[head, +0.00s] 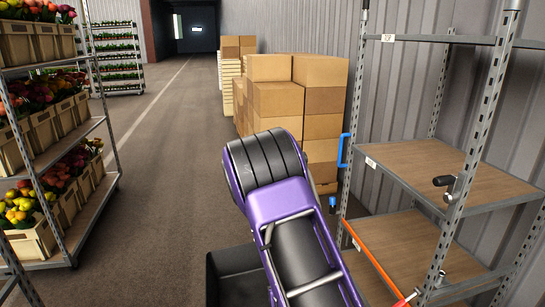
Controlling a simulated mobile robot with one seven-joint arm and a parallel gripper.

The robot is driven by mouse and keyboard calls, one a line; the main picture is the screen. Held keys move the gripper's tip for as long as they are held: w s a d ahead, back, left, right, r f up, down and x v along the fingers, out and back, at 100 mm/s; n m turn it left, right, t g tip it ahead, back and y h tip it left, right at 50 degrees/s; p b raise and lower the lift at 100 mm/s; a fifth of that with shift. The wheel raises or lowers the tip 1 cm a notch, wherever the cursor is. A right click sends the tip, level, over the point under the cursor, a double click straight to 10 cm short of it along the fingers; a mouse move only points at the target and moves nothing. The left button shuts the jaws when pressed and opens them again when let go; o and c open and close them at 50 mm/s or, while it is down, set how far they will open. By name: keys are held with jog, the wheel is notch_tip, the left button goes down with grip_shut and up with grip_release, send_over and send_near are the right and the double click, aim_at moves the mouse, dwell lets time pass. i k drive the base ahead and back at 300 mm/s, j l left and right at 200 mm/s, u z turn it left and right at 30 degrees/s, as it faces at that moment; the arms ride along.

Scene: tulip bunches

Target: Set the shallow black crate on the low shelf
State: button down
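A black crate (226,283) shows in part at the bottom of the head view, left of my purple arm. My arm and the picture's lower edge hide the rest, so I cannot tell its depth or what bears it. The rack at right has a wooden low shelf (405,245), whose visible part is bare, with an orange-red bar (376,265) along its near left edge. The crate is apart from this shelf, to its left. My gripper is not in view; only arm links show.
A bare upper wooden shelf (430,172) and steel posts (478,130) stand over the low shelf. A blue handle (343,151) sticks out at the rack's left. Stacked cartons (300,95) stand behind. Tulip racks (60,160) line the left. The aisle floor (165,170) between is clear.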

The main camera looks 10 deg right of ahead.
aim_at(393, 253)
jog(key=i, duration=0.95)
jog(key=i+z, duration=0.15)
jog(key=z, duration=0.3)
jog(key=i+z, duration=0.15)
jog(key=z, duration=0.25)
jog(key=i+l+z, duration=0.1)
jog(key=z, duration=0.2)
jog(key=i+l+z, duration=0.1)
jog(key=l+z, duration=0.2)
jog(key=i+l, duration=0.1)
